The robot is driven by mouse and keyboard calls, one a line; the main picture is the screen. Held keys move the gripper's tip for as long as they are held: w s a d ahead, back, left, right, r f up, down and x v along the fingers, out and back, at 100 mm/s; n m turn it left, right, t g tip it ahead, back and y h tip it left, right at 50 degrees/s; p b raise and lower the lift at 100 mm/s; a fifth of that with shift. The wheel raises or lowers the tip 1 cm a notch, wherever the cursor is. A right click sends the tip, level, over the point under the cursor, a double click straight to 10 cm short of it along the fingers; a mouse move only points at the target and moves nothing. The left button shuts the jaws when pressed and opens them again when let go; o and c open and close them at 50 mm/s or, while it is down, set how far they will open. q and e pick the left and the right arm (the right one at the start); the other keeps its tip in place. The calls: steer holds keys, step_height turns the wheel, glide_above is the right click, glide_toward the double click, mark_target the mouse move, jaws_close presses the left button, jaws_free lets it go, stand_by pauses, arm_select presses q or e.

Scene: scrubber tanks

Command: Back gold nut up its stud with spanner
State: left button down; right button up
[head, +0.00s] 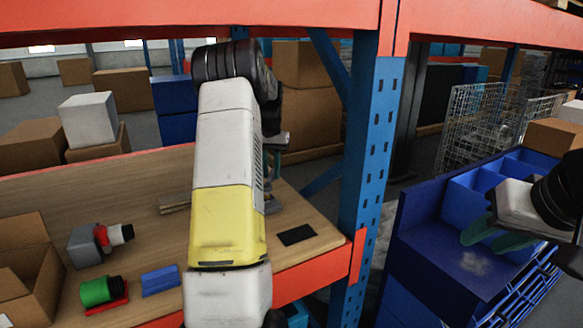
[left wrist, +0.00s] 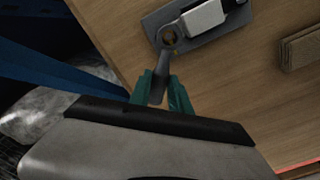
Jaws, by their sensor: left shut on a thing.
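My left gripper (left wrist: 162,82) is shut on the handle of a grey spanner (left wrist: 157,92) in the left wrist view. The spanner's ring end lies over a grey plate (left wrist: 208,33) on the wooden shelf. Something brownish shows inside the ring; I cannot tell clearly whether it is the gold nut, or how far it sits along a stud. In the head view my left arm hides most of this spot and its own fingertips. My right gripper (head: 497,236) is at the right, open and empty, above a blue bin.
A white-grey block (left wrist: 204,17) sits on the plate. The shelf (head: 150,190) also holds a green cylinder (head: 97,291), a blue block (head: 160,280), a red-and-grey part (head: 98,241) and a black pad (head: 296,235). A blue rack post (head: 372,150) stands right of my left arm.

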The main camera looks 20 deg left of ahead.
arm_select(q)
steer(key=shift+f, duration=1.35)
steer(key=shift+a, duration=0.1)
steer(key=n, duration=0.1)
steer(key=a+n, duration=0.1)
steer(key=n, duration=0.1)
steer(key=shift+s+a+n, duration=0.25)
steer(key=shift+s+n, duration=0.05)
steer(key=shift+s, duration=0.05)
steer(key=n, duration=0.1)
steer(key=s+a+n, duration=0.1)
steer(key=n, duration=0.1)
steer(key=shift+a, duration=0.2)
steer(key=n, duration=0.1)
steer(key=s+a+n, duration=0.1)
steer(key=n, duration=0.1)
steer(key=shift+s+n, duration=0.15)
steer(key=shift+n, duration=0.15)
steer(key=shift+s+a+n, duration=0.15)
steer(key=shift+s+n, duration=0.35)
steer(key=shift+n, duration=0.5)
steer(key=shift+s+a+n, duration=0.15)
steer(key=shift+s+n, duration=0.3)
steer(key=shift+n, duration=0.55)
steer(key=shift+w+m, duration=0.35)
steer(key=shift+m, duration=0.35)
